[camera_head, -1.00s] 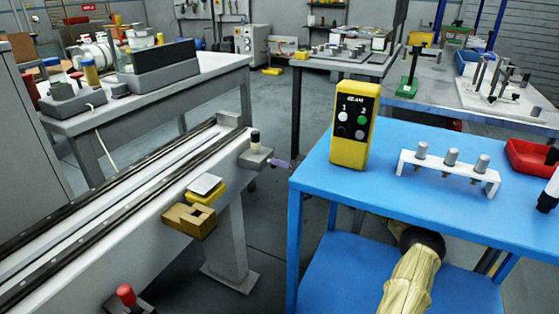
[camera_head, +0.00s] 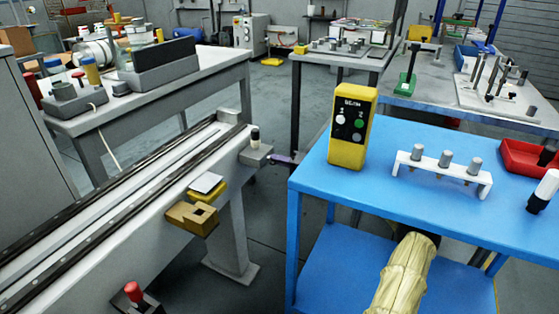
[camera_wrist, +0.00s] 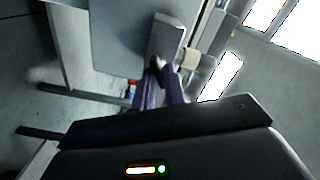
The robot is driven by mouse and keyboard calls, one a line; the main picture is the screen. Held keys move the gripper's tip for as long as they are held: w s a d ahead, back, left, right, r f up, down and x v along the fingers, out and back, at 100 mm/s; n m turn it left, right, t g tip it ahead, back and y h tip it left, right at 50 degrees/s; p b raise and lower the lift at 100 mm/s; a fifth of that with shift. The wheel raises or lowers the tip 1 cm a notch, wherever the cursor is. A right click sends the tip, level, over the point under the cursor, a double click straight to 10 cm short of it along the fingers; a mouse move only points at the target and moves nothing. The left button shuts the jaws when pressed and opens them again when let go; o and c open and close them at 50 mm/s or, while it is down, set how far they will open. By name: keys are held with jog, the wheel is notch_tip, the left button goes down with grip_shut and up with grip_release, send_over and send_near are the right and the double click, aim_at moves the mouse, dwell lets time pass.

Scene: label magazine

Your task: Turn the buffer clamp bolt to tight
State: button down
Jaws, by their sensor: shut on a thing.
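The buffer clamp appears as a small grey block (camera_head: 257,156) on the near side of the rail, with a black-capped pale post (camera_head: 255,136) on top. A pale cylinder (camera_wrist: 190,61) stands to the right. The bolt is mostly hidden by the fingers, and I cannot tell how tight it is.
A blue table (camera_head: 330,215) stands at right, with a yellow button box (camera_head: 351,128), a white rack (camera_head: 440,172) and a red tray (camera_head: 525,157). My sleeved arm runs below its top.

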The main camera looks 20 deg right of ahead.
dwell(0.9)
jog(key=c, duration=1.5)
grip_release()
jog(key=shift+s+d, duration=0.1)
jog(key=v, duration=1.7)
jog(key=shift+d+f, duration=0.1)
